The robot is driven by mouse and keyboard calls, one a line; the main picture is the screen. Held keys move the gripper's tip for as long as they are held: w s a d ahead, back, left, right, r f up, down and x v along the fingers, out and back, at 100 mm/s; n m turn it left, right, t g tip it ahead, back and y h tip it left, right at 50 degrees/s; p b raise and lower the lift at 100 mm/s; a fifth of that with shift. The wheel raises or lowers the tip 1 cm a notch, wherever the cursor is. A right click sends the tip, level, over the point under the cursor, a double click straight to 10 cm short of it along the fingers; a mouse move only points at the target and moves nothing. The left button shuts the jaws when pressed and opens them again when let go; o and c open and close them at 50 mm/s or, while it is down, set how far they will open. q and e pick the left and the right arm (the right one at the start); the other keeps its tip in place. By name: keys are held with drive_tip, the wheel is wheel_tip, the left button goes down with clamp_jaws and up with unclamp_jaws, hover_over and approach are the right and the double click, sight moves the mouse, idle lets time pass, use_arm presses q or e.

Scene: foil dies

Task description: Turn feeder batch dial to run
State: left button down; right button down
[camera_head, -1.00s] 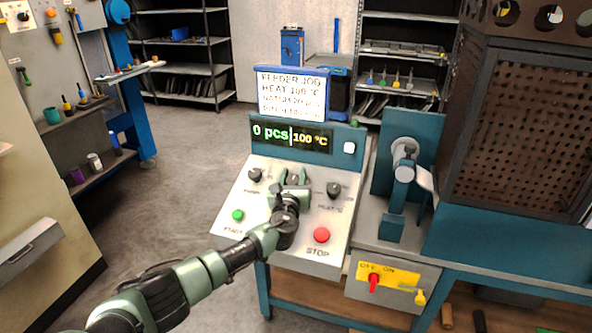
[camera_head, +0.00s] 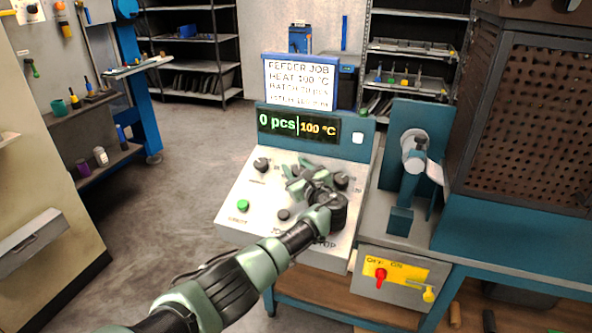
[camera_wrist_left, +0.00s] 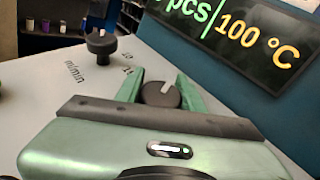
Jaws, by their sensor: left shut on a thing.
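The sloped feeder panel (camera_head: 240,205) carries several dark dials and a green button (camera_head: 243,206). My left gripper (camera_head: 296,180) is over the upper middle of the panel and hides the dial there in the head view. In the left wrist view this dark round dial (camera_wrist_left: 160,95) with a white pointer mark sits between the two green fingers, which are shut on it. The dial marked m/min (camera_wrist_left: 102,42) stands to its left, free of the fingers. The display (camera_head: 300,127) reads 0 pcs and 100 °C. My right gripper is not in view.
A right-hand dial (camera_head: 341,180) and a small dark knob (camera_head: 283,214) are close to my left gripper. A job sign (camera_head: 299,82) stands behind the display. A yellow switch plate (camera_head: 398,268) is at the lower right. The red STOP button is hidden behind my arm.

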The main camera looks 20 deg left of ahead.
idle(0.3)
use_arm(q)
drive_tip(key=c, duration=0.9)
unclamp_jaws()
drive_tip(key=shift+p+v, duration=0.5)
drive_tip(key=shift+v, duration=3.4)
